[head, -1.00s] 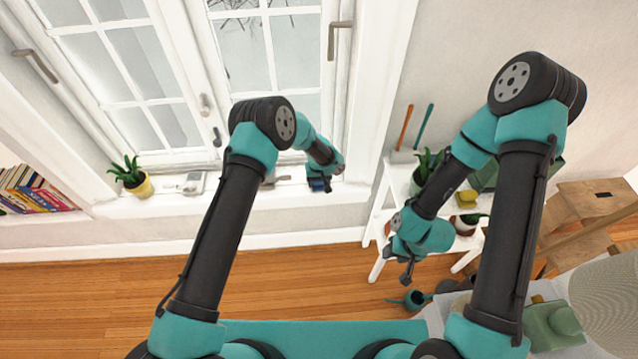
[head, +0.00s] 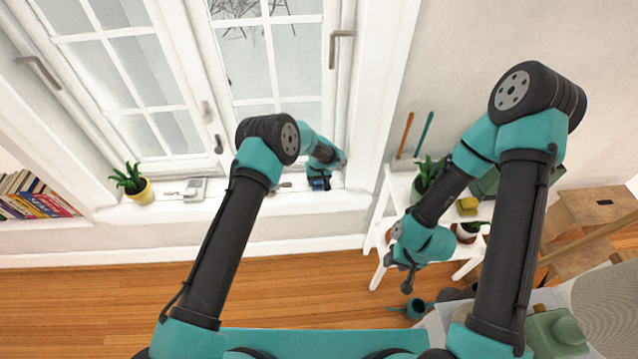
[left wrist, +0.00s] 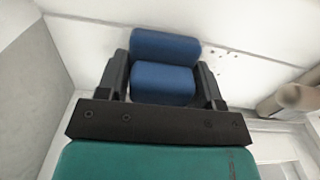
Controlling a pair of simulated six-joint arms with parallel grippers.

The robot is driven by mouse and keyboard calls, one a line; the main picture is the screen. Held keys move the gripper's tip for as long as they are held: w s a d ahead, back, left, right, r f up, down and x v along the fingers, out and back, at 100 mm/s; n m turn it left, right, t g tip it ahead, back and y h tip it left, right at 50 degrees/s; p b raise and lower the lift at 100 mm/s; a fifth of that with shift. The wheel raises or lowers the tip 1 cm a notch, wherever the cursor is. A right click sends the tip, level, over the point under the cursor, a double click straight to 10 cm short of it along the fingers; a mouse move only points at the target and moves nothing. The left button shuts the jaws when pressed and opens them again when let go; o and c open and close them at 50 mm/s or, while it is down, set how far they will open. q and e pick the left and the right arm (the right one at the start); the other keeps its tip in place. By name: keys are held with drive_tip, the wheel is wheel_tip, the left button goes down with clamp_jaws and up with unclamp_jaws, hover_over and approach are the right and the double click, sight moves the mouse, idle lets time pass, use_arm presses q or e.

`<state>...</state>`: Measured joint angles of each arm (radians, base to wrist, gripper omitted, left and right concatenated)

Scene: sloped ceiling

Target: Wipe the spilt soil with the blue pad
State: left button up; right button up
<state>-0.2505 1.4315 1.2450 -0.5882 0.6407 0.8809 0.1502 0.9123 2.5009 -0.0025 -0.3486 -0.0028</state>
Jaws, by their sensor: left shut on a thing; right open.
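The blue pad (left wrist: 165,68) is held between the fingers of my left gripper (left wrist: 163,78), which is shut on it. In the head view the blue pad (head: 319,183) is at the right end of the white window sill, with my left gripper (head: 321,175) mostly hidden behind its own arm. The spilt soil (left wrist: 215,73) shows in the left wrist view as a few small dark specks on the white surface, just right of the pad. Whether the pad touches the sill is not clear. My right gripper (head: 404,276) is open and empty in front of the white shelf.
The window sill (head: 235,205) also bears a yellow-potted plant (head: 141,188) and a small grey-white item (head: 194,188) to the left. Window frames rise behind it. The white shelf (head: 378,240) with plants and tools stands right. A teal watering can (head: 415,308) is below.

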use_arm(q)
drive_tip(key=shift+w+f, duration=0.1)
drive_tip(key=shift+w, duration=0.65)
drive_tip(key=shift+w, duration=0.15)
